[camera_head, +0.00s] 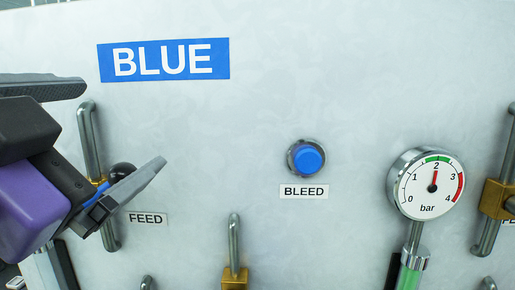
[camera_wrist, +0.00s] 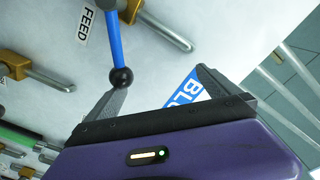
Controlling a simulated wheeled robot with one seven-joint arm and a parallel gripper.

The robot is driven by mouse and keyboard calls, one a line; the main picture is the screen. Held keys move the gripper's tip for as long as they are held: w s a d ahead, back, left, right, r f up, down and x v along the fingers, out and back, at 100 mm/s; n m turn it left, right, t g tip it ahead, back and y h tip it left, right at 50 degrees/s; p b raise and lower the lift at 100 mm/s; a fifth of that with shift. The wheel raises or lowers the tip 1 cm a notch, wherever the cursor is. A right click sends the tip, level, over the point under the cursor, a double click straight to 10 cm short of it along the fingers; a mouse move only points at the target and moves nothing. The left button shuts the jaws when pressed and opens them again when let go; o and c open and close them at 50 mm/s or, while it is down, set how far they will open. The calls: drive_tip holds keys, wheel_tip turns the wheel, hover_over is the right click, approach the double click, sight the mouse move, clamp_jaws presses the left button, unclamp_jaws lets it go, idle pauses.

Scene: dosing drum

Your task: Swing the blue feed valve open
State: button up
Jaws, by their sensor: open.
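The blue feed valve has a blue lever (camera_wrist: 115,40) ending in a black ball knob (camera_wrist: 121,78). The knob (camera_head: 122,171) also shows in the head view, above the FEED label (camera_head: 146,219), with most of the lever hidden behind my gripper. The lever's brass body (camera_wrist: 130,10) sits on a grey pipe (camera_head: 90,140). My gripper (camera_head: 125,124) is at the left of the head view, open and empty. In the wrist view my gripper (camera_wrist: 155,80) has the knob close to its left finger; I cannot tell whether they touch.
The BLUE sign (camera_head: 164,60) is on the pale panel above. A blue BLEED button (camera_head: 308,158) and a pressure gauge (camera_head: 428,184), its needle near 2 bar, are to the right. Another brass valve (camera_head: 495,199) is at the right edge. A short pipe (camera_head: 234,245) protrudes below.

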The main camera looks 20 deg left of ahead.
drive_tip(key=a, duration=0.1)
drive_tip(key=s+a+f+y, duration=0.1)
drive_tip(key=a, duration=0.1)
drive_tip(key=shift+s+f+n, duration=0.1)
drive_tip(key=shift+s+n, duration=0.05)
drive_tip(key=shift+n, duration=0.25)
drive_tip(key=a, duration=0.3)
drive_tip(key=shift+s, duration=0.25)
drive_tip(key=shift+d+r, duration=0.2)
drive_tip(key=shift+r, duration=0.1)
drive_tip(key=shift+s+a+r, duration=0.1)
drive_tip(key=shift+a+r, duration=0.1)
drive_tip(key=shift+a, duration=0.7)
drive_tip(key=shift+a+r, duration=0.15)
drive_tip(key=shift+a, duration=0.25)
drive_tip(key=shift+s, duration=0.1)
